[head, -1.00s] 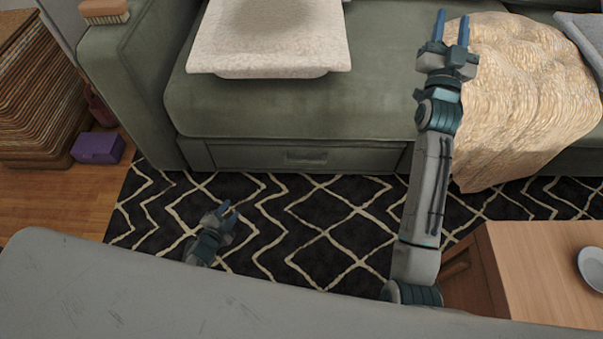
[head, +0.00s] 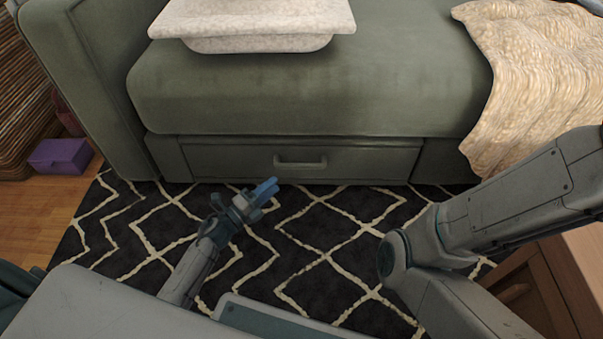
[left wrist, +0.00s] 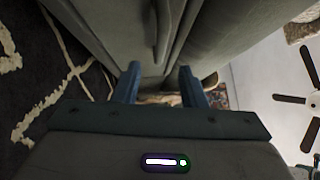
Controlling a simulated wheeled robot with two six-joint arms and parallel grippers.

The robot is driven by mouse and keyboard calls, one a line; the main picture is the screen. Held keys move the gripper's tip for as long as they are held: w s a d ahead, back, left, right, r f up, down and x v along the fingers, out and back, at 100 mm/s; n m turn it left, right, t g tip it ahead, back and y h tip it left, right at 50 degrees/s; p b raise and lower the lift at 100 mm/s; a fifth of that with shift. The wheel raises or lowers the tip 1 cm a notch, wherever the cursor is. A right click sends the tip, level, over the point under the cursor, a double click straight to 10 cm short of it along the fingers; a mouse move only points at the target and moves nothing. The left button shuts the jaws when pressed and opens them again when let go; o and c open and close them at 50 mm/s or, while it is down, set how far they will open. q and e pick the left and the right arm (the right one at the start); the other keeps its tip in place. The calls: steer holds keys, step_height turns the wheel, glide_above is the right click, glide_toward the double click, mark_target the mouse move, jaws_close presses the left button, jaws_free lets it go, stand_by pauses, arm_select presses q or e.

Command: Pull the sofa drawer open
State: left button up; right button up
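The green sofa's drawer (head: 360,160) is a low panel under the seat with a horizontal bar handle (head: 300,162). The drawer looks shut in its frame. My left gripper (head: 268,190) is in front of the drawer, a little below and left of the handle, over the rug and apart from the handle. In the left wrist view its two blue fingers (left wrist: 158,85) are spread with nothing between them, and the handle (left wrist: 163,30) shows ahead of them. My right arm crosses the right side of the head view; its gripper is out of view.
A cream blanket (head: 530,80) hangs over the sofa front at right. A wooden table (head: 575,270) is at lower right. A purple box (head: 62,156) sits on the floor at left. The patterned rug before the drawer is clear.

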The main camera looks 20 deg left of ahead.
mark_target(296, 164)
arm_select(q)
steer(key=b+x, duration=0.3)
steer(key=x, duration=0.7)
steer(key=shift+w+d+r, duration=0.1)
steer(key=shift+w+d, duration=0.1)
steer(key=shift+w, duration=0.05)
jaws_close()
